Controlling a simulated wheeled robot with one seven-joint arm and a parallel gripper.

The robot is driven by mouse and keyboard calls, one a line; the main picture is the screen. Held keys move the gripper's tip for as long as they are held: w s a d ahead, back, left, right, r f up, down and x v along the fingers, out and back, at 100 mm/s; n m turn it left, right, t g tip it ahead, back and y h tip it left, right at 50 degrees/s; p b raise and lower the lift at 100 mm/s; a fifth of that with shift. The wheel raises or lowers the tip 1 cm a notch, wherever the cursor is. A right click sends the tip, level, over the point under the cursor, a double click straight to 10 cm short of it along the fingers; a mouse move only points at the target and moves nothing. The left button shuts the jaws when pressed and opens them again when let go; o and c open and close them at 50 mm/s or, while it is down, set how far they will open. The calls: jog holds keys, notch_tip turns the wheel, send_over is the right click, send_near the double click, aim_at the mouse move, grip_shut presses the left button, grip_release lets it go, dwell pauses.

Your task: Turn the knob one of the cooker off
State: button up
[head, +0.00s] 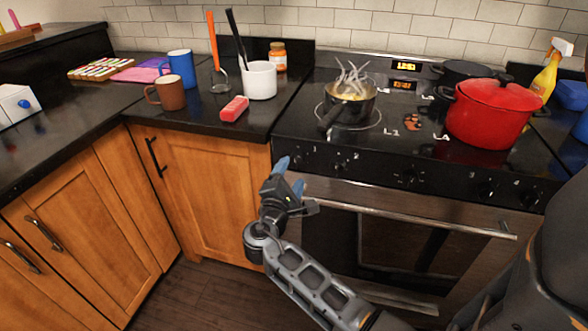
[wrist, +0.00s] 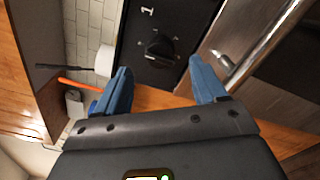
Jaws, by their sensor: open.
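The cooker (head: 405,190) is black with a row of knobs along its front panel. Knob one (wrist: 158,48) is a round black knob beside a white "1", seen in the wrist view just beyond and between my fingertips. In the head view, knob one (head: 297,158) is at the panel's left end, close to my fingers. My gripper (head: 290,175) has blue fingers, spread apart with nothing between them. It also shows in the wrist view (wrist: 160,66). I see no contact with the knob.
A steaming black pan (head: 348,104) stands on the front left burner. A red pot (head: 492,112) is at the right. The oven handle (head: 410,207) runs below the knobs. Mugs, a white utensil pot (head: 259,80) and a red block (head: 235,109) stand on the left counter.

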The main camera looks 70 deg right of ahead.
jog(key=shift+s+a, duration=0.1)
jog(key=shift+a, duration=1.25)
